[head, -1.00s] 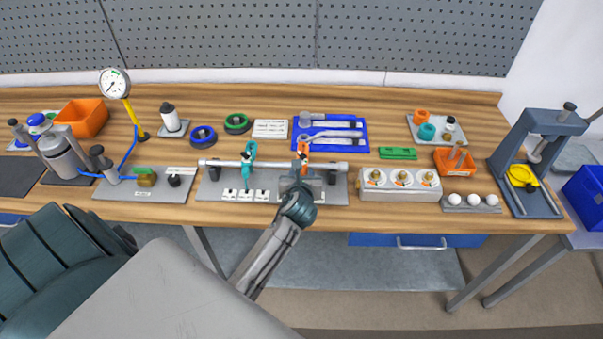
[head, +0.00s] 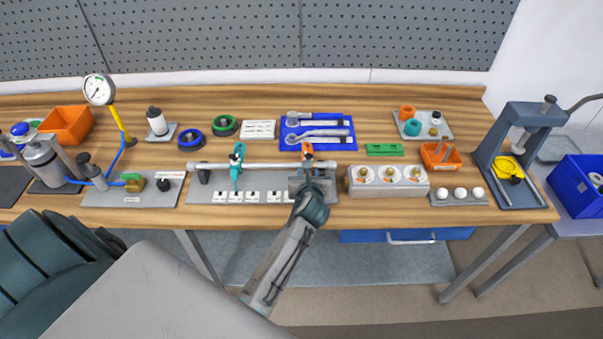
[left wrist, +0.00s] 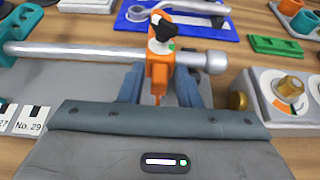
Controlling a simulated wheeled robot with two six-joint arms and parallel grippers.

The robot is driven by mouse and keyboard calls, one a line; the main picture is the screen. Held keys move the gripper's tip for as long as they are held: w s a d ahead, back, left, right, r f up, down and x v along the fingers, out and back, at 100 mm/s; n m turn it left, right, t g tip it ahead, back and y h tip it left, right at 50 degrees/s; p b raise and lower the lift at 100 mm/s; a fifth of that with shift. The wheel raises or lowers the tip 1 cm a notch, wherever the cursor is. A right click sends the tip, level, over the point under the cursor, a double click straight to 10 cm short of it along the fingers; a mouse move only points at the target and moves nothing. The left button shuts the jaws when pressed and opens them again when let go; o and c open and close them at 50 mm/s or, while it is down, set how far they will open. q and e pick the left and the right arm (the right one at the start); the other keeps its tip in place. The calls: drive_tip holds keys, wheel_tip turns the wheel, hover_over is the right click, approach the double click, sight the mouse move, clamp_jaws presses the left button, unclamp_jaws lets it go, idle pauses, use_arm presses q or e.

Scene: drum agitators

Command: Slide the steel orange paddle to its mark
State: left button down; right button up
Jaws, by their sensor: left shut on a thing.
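The orange paddle (head: 307,151) sits on the steel shaft (head: 265,165) near its right end. In the left wrist view the paddle (left wrist: 160,68) hangs upright with a black knob near its top. My left gripper (head: 309,178) is shut on the paddle, with a finger on each side of its lower part (left wrist: 160,90). A teal paddle (head: 237,165) sits on the same shaft, well to the left. White numbered mark cards (head: 251,197) line the front of the grey base plate (head: 212,184); one reads No. 29 (left wrist: 31,120). My gripper hides the cards below the orange paddle.
A grey block with several brass-knobbed dials (head: 389,181) stands just right of the base. A blue tray of wrenches (head: 318,131) lies behind the shaft. A green block (head: 385,150) lies to the back right. A brass-fitted unit (head: 135,190) stands to the left.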

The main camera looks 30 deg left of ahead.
use_arm(q)
drive_tip(key=c, duration=1.4)
unclamp_jaws()
drive_tip(key=shift+a, duration=0.1)
drive_tip(key=shift+o, duration=0.2)
drive_tip(key=shift+s, duration=0.1)
drive_tip(key=shift+s+r+p, duration=0.15)
drive_tip(key=shift+p, duration=0.2)
drive_tip(key=p+v, duration=0.2)
drive_tip(key=v, duration=0.8)
drive_tip(key=shift+s+d+p, duration=0.2)
drive_tip(key=shift+d+p, duration=0.05)
drive_tip(key=shift+p, duration=0.1)
